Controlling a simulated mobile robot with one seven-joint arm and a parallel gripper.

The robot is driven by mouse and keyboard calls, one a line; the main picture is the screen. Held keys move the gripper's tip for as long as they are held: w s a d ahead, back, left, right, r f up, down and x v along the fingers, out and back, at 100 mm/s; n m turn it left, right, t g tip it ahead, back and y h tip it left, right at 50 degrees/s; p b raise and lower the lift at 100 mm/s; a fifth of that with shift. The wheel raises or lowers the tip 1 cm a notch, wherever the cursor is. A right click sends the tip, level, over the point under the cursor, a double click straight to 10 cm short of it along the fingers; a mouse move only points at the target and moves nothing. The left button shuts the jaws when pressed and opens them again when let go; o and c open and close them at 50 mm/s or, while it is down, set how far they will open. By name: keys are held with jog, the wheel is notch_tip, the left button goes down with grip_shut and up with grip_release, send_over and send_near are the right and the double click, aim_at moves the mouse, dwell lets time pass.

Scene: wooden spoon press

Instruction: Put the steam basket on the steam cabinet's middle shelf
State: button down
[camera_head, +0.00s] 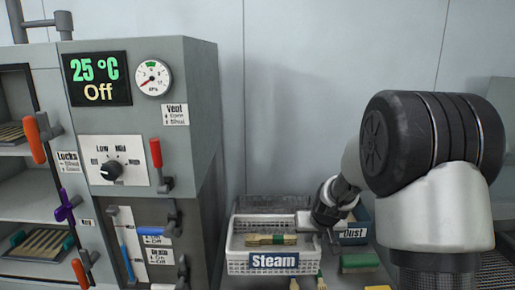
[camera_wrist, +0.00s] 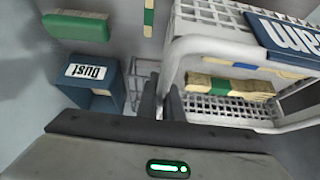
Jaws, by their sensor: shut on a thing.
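The steam basket (camera_head: 238,262) is a white mesh basket with a blue "Steam" label, at the lower middle of the head view. It holds wooden pieces with green marks (camera_head: 271,239). It also fills the right of the wrist view (camera_wrist: 187,50). My gripper (camera_head: 328,238) is at the basket's right side; in the wrist view its dark fingers (camera_wrist: 163,100) are shut on the basket's rim or handle. The exact grip is partly hidden. The steam cabinet (camera_head: 200,80) stands at the left. Its middle shelf (camera_head: 28,198) looks empty.
Wooden pieces lie on the cabinet's upper shelf (camera_head: 12,133) and lower shelf (camera_head: 38,243). Coloured handles stick out beside the shelves, including a purple one (camera_head: 66,205). A blue "Dust" bin (camera_wrist: 88,92) stands beside the basket. A green brush-like block (camera_wrist: 76,27) lies nearby.

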aim_at(310, 258)
jog(key=s, duration=0.2)
jog(key=s+a+f, duration=0.1)
jog(key=s, duration=0.2)
jog(key=s+a+f, duration=0.1)
jog(key=s, duration=0.2)
jog(key=shift+s+a+f, duration=0.1)
jog(key=shift+a+f, duration=0.05)
jog(key=shift+s+r+p, duration=0.15)
jog(key=shift+r+p, duration=0.35)
jog(key=shift+r, duration=0.05)
jog(key=s+r+p, duration=0.4)
jog(key=r+p, duration=0.7)
jog(key=r, duration=0.2)
jog(key=s+f, duration=0.4)
jog(key=f, duration=0.1)
jog(key=shift+s+f, duration=0.25)
jog(key=shift+s, duration=0.05)
